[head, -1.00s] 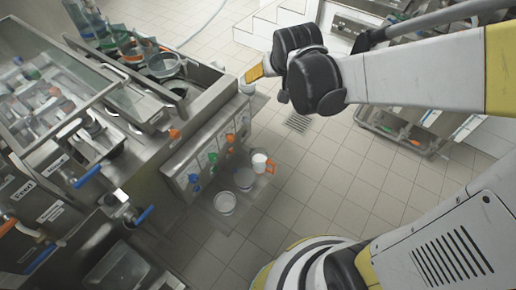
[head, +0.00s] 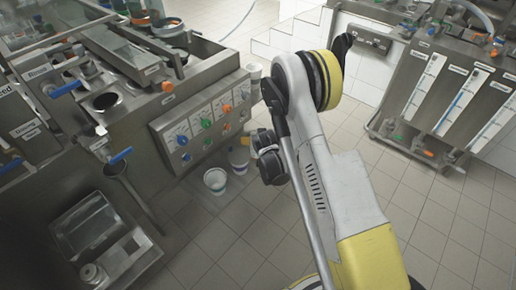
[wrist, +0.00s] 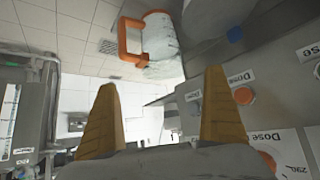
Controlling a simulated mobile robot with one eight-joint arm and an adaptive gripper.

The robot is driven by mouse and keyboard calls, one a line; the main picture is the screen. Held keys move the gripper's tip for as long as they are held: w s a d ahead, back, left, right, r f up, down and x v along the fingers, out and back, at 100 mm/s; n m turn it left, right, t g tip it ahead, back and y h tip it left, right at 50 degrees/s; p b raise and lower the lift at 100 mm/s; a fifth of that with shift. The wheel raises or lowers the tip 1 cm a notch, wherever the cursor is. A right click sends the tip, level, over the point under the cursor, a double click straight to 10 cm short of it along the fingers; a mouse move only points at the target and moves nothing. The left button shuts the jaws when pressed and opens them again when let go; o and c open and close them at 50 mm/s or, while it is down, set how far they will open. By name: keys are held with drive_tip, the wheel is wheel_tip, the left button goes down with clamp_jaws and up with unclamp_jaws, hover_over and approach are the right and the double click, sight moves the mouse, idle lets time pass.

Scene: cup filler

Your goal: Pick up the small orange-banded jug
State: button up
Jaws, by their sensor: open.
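The small orange-banded jug (wrist: 160,42) is white with an orange handle and band. In the wrist view it is at the top centre, just beyond my fingertips and apart from them. My gripper (wrist: 160,79) is open, with one yellow finger on each side and nothing between them. In the head view only a bit of yellow finger (head: 246,141) shows beside the dose panel, and my arm hides most of the gripper. I cannot make out the jug in the head view; my arm probably covers it.
The dose panel (head: 203,119) with coloured knobs is close beside my gripper, filling the right of the wrist view (wrist: 262,110). A white container (head: 215,181) and a greyish one (head: 239,160) stand below the panel. A steel dispenser (head: 450,95) stands at right. Tiled floor is open.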

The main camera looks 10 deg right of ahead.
drive_tip(key=x, duration=0.3)
drive_tip(key=shift+w, duration=0.2)
drive_tip(key=x, duration=0.1)
drive_tip(key=b+x, duration=0.1)
drive_tip(key=x, duration=0.1)
drive_tip(key=b+x, duration=0.1)
drive_tip(key=shift+w+a+f, duration=0.2)
drive_tip(key=shift+w+a, duration=0.05)
drive_tip(key=shift+w+f+b, duration=0.25)
drive_tip(key=shift+w+b, duration=0.1)
drive_tip(key=shift+r, duration=0.1)
drive_tip(key=c, duration=1.5)
